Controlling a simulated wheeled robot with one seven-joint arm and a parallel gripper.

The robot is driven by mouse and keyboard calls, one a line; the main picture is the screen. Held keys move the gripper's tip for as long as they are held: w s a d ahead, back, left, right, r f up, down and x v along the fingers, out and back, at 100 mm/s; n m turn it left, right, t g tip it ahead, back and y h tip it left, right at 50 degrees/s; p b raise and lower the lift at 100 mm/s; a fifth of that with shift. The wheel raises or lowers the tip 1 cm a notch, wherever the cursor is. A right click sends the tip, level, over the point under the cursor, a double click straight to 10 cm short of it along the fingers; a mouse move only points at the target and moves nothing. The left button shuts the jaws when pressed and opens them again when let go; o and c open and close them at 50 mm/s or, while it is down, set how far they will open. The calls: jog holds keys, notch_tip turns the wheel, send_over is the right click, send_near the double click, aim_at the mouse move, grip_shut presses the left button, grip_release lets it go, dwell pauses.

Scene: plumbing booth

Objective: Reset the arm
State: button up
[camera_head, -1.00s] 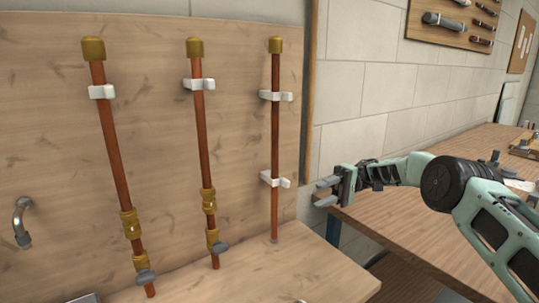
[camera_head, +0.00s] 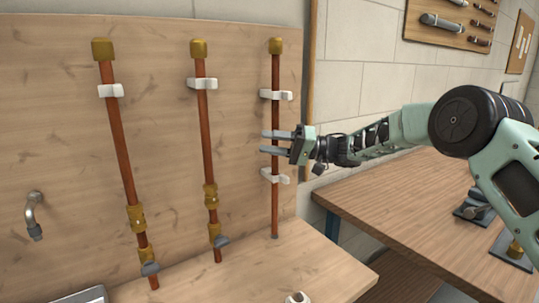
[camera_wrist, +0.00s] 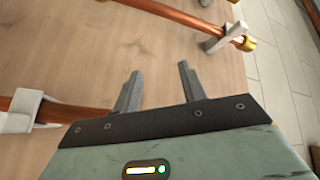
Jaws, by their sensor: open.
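My gripper (camera_head: 275,142) is open, its two fingers pointing left in the head view, in front of the rightmost copper pipe (camera_head: 275,215) between its two white clips. In the wrist view my gripper (camera_wrist: 158,85) has nothing between its fingers, with bare wooden board beyond them. A copper pipe (camera_wrist: 75,113) in a white clip (camera_wrist: 22,112) lies to the left of the fingers there. My arm reaches in from the right, bent at a large black joint. From the head view I cannot tell the gap between fingers and pipe.
Two more copper pipes with brass caps and fittings, the left (camera_head: 122,165) and the middle (camera_head: 204,140), stand on the wooden board (camera_head: 60,130). A bent metal spout (camera_head: 34,215) is at far left. A workbench (camera_head: 390,200) with metal parts stands at right, below my arm.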

jog(key=a+r+m+t+h, duration=0.1)
jog(key=a+r+m+t, duration=0.1)
jog(key=a+r+t, duration=0.3)
jog(key=s+f+m+t+h, duration=0.2)
jog(key=s+f+t+h, duration=0.1)
jog(key=s+t+h, duration=0.3)
jog(key=s+d+f+n+g+h, duration=0.1)
jog(key=s+d+f+g+h, duration=0.2)
jog(key=s, duration=1)
jog(key=s+d+f+n+g+h, duration=0.2)
jog(key=s+d+f+g+h, duration=0.2)
jog(key=s+d, duration=0.5)
jog(key=s+d+f+n+g+h, duration=0.2)
jog(key=s+d+f+h, duration=0.3)
jog(key=s, duration=1.2)
notch_tip(320, 180, down, 2)
jog(key=shift+s+d+f+g, duration=0.15)
jog(key=shift+s+d+g, duration=0.2)
jog(key=shift+d+g, duration=0.5)
